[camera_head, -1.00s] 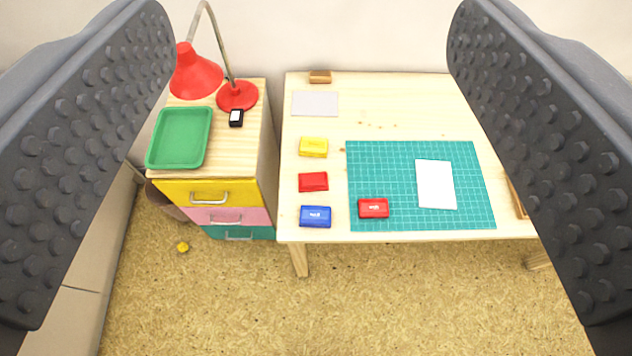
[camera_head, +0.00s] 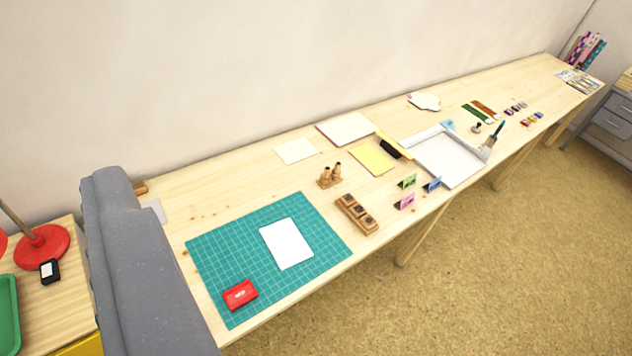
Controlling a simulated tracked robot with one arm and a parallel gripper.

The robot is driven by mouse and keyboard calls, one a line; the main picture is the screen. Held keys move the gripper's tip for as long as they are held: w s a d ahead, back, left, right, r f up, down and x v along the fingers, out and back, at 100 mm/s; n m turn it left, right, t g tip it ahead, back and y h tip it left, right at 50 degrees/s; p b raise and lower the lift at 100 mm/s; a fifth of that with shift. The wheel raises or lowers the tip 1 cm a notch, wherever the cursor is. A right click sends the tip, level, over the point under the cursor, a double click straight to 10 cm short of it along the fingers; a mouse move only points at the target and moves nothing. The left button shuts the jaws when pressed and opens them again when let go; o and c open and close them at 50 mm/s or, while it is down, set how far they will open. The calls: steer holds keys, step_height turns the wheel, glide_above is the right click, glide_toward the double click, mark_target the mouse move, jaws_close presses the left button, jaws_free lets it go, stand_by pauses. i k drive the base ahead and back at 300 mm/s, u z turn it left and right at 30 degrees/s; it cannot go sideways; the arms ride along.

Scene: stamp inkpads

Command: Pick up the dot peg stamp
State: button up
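Peg stamps of light wood (camera_head: 330,172) stand upright close together on a small wooden base on the table, just beyond the green cutting mat's right corner. They are small here, and I cannot tell which one bears a dot. My gripper shows only as one large grey part (camera_head: 140,265) at the lower left, far from the pegs. Its other finger and the gap between them are out of view. Nothing held is visible.
A wooden block with dark-topped squares (camera_head: 357,214) lies near the front edge, before the pegs. A red inkpad (camera_head: 240,295) and white card (camera_head: 286,243) lie on the cutting mat (camera_head: 215,250).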

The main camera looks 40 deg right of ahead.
mark_target(327, 169)
steer(key=k, duration=1.15)
steer(key=z, duration=1.05)
steer(key=i, duration=2.6)
steer(key=u, duration=0.95)
steer(key=k, duration=0.75)
steer(key=u, duration=0.1)
